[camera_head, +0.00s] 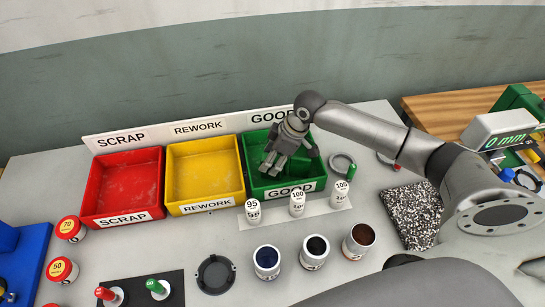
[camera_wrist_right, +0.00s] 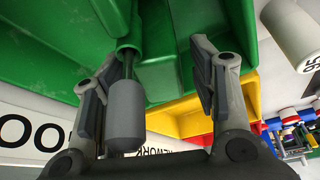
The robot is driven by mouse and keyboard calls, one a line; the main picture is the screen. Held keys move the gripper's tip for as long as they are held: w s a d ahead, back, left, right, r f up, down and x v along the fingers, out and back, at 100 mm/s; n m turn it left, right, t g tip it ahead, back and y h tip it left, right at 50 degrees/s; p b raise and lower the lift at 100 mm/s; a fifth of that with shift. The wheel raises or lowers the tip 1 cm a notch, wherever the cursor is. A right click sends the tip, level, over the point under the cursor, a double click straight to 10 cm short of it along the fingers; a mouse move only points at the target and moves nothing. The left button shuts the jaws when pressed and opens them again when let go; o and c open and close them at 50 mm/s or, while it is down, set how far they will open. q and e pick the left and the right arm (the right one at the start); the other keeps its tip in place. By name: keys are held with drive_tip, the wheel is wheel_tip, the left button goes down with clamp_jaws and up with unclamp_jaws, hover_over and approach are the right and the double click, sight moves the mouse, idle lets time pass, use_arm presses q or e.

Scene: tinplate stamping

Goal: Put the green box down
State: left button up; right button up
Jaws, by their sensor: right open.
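The green box (camera_head: 256,187), labelled GOOD, stands on the table at the right end of a row of three bins. My right gripper (camera_head: 270,170) reaches down into it from above. The green box also fills much of the right wrist view (camera_wrist_right: 45,45). There the right gripper's two fingers stand apart, so it is open. A grey cylinder (camera_wrist_right: 125,115) on a dark rod with a green end shows between the fingers, close to the left one. Whether it touches that finger or the box floor, I cannot tell. My left gripper is not in view.
A yellow REWORK bin (camera_head: 205,175) and a red SCRAP bin (camera_head: 122,185) stand to the left. White cylinders (camera_head: 297,204) marked 95, 100 and 105 stand in front. Several cups (camera_head: 315,250) stand nearer. A speckled block (camera_head: 410,215) and a green-framed gauge (camera_head: 500,128) are at right.

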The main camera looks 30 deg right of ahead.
drive_tip(key=p+v, duration=1)
drive_tip(key=v, duration=0.2)
idle(0.7)
